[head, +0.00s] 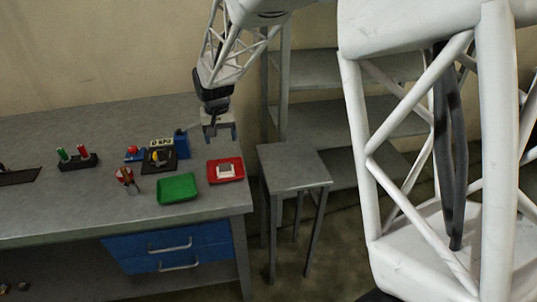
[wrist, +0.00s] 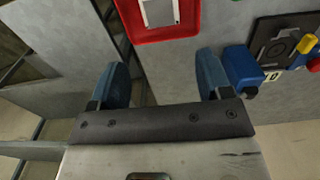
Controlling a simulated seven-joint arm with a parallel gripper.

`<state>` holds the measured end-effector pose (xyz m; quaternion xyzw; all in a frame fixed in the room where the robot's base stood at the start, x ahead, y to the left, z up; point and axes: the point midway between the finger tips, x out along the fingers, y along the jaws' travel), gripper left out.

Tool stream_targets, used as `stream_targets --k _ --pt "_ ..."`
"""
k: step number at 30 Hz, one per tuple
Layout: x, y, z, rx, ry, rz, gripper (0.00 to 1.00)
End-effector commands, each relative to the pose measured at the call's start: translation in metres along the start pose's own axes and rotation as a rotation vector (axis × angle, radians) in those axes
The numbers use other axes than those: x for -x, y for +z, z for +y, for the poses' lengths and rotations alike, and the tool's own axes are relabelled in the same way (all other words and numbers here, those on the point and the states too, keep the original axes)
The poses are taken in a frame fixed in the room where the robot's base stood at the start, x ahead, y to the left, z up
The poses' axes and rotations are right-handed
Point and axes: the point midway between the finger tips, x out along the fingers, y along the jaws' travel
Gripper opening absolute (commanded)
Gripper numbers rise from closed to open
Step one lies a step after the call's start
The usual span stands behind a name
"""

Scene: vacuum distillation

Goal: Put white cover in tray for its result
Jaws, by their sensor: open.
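The white cover (head: 226,171) lies flat inside the red tray (head: 239,177), near the right end of the bench. In the wrist view, part of the white cover (wrist: 160,11) and the red tray (wrist: 165,37) show at the top edge, cut off by the frame. A green tray (head: 178,188) stands left of the red tray and looks empty. My gripper (head: 219,134) is open and empty, above and behind the red tray. In the wrist view its blue fingers (wrist: 162,66) are wide apart, with nothing between them.
Left of my gripper stand a dark device (head: 159,160) with a "0 KPa" label and a blue block (head: 181,144). A red-handled tool (head: 126,176) and a rack with green and red items (head: 78,160) are farther left. A grey stool (head: 293,167) stands right of the bench (head: 100,208).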

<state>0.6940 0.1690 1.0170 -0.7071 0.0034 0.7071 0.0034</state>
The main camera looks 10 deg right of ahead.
Motion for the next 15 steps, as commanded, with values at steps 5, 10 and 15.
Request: stream_targets --k 5,10,15 --pt "0.004 0.004 0.003 0.000 -0.001 0.003 0.72" --pt "0.019 0.018 0.015 -0.001 -0.003 0.015 0.72" --pt "0.045 0.046 0.037 -0.004 -0.007 0.037 0.72"
